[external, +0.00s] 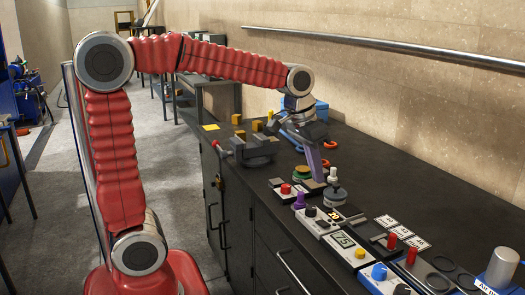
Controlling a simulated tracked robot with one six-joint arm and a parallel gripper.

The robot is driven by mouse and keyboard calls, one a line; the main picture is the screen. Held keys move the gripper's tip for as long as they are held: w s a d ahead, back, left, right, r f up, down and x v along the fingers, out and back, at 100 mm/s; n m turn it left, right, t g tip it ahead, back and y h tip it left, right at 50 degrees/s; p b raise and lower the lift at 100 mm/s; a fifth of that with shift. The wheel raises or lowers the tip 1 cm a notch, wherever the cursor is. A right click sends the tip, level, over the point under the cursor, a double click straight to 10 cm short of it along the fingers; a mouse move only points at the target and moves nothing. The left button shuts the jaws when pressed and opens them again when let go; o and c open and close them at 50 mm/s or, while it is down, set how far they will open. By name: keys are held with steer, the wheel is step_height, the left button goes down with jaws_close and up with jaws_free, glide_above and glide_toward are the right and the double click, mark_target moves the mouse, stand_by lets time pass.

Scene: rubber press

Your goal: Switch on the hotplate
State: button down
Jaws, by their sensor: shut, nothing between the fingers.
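My gripper (318,178) hangs over the black bench with its fingers pointing down. It is shut and empty, close to a grey round piece with a knob-like top (335,196). I cannot tell whether the fingertips touch anything. I cannot tell for certain which unit is the hotplate. A white control unit (322,220) with a black knob and a lit display stands in front of the gripper. A second white unit (344,241) shows "75" and has a yellow button (360,253). A small box with a red button (286,190) sits left of the fingers.
Bare bench (420,190) lies along the wall.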

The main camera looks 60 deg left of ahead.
glide_toward(324, 223)
steer(key=x, duration=0.2)
steer(key=d+x, duration=0.1)
steer(key=x, duration=0.2)
steer(key=shift+w+d+f, duration=0.1)
steer(key=shift+w+f, duration=0.05)
steer(key=shift+w, duration=0.1)
steer(key=shift+f, duration=0.3)
steer(key=shift+d+f, duration=0.2)
steer(key=shift+f, duration=0.05)
steer(key=shift+a, duration=0.15)
steer(key=shift+a+r, duration=0.2)
steer(key=shift+a, duration=0.45)
